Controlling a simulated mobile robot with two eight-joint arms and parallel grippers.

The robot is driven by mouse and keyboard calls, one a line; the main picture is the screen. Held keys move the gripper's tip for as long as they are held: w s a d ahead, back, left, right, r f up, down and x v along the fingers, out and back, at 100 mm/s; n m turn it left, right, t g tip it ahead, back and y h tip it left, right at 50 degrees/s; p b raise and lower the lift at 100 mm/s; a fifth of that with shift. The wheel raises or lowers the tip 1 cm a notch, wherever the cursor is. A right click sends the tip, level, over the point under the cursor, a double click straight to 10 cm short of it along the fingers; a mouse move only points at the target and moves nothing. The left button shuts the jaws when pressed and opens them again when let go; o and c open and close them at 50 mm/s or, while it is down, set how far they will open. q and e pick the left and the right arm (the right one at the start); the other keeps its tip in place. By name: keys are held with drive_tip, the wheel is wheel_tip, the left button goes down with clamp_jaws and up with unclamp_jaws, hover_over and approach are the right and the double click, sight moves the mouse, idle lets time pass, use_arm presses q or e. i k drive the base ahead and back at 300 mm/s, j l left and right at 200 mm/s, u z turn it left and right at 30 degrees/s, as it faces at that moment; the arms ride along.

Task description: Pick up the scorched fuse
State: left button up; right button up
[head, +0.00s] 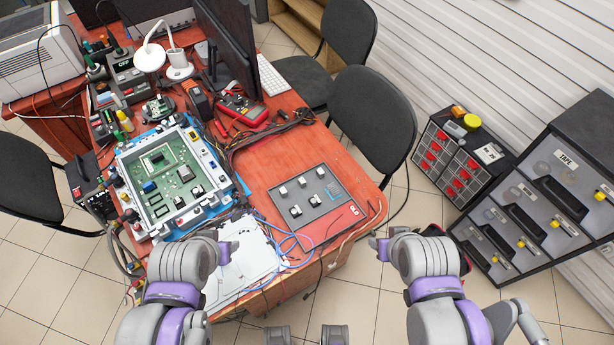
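I cannot pick out a scorched fuse with certainty; no burn marks can be made out at this size. A grey plate (331,206) marked OLD lies on the red table and bears several small white-and-dark parts. An open white housing (133,187) with a green circuit board (176,161) stands to its left, with small dark and blue parts inside. My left gripper (230,251) is over the white sheet at the table's front, apart from the plate. My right gripper (378,247) is off the table's front right corner. Both seem empty; their finger gaps are unclear.
Blue and dark cables (290,240) lie along the table's front edge. A red multimeter (243,108), a monitor (229,38) and a white lamp (150,56) stand behind. Chairs (371,118) are close on the right. Drawer cabinets (545,205) stand farther right, with bare floor between.

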sight(178, 202)
drive_tip(key=u, duration=1.35)
drive_tip(key=k, duration=0.2)
drive_tip(key=k+z, duration=0.35)
drive_tip(key=k+l+z, duration=0.1)
drive_tip(key=z, duration=0.3)
drive_tip(key=j+z, duration=0.2)
drive_tip(key=z, duration=1.45)
drive_tip(key=k+j, duration=0.1)
drive_tip(key=j, duration=0.25)
drive_tip(key=k+j, duration=0.1)
drive_tip(key=j, duration=0.3)
drive_tip(key=k+j, duration=0.1)
drive_tip(key=j, duration=0.25)
drive_tip(key=k+j, duration=0.1)
drive_tip(key=j, duration=0.25)
drive_tip(key=k+j, duration=0.1)
drive_tip(key=j, duration=0.3)
